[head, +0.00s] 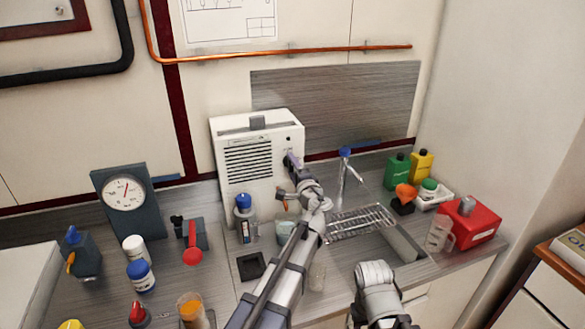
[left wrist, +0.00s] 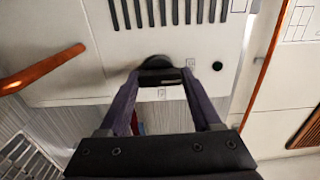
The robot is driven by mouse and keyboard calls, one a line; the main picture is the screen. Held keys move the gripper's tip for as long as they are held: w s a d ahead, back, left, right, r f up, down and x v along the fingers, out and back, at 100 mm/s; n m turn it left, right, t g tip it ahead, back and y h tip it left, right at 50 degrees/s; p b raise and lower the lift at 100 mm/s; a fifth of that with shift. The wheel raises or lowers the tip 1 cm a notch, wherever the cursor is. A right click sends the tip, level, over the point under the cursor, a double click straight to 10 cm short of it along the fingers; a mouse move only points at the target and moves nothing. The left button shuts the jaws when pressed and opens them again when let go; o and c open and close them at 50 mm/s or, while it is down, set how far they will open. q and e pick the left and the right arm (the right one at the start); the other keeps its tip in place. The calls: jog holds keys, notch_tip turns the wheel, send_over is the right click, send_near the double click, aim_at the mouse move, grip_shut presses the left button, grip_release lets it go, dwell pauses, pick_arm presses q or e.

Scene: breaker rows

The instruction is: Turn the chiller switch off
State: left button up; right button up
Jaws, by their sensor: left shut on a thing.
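The chiller (head: 247,160) is a white box with a vent grille, standing on the counter against the wall. Its switch, a black rotary knob (left wrist: 158,64), sits on the front panel; the left wrist view shows it close up. My left gripper (head: 289,161) reaches the right side of the chiller's front. In the left wrist view my left gripper (left wrist: 160,78) has its fingertips on both sides of the knob, shut on it. The fingers hide much of the knob in the head view. Part of my right arm shows at the bottom; its gripper is not visible.
A small dark round button or light (left wrist: 217,66) is beside the knob. A blue-capped bottle (head: 245,218) stands before the chiller. A sink rack (head: 358,222) and faucet (head: 344,170) are to the right. A dial gauge (head: 127,199) stands left. A copper pipe (head: 300,53) crosses the wall above.

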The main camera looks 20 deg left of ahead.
pick_arm(q)
jog(key=o, duration=1.4)
jog(key=v, duration=0.7)
jog(key=shift+s+d, duration=0.25)
jog(key=shift+s, duration=0.1)
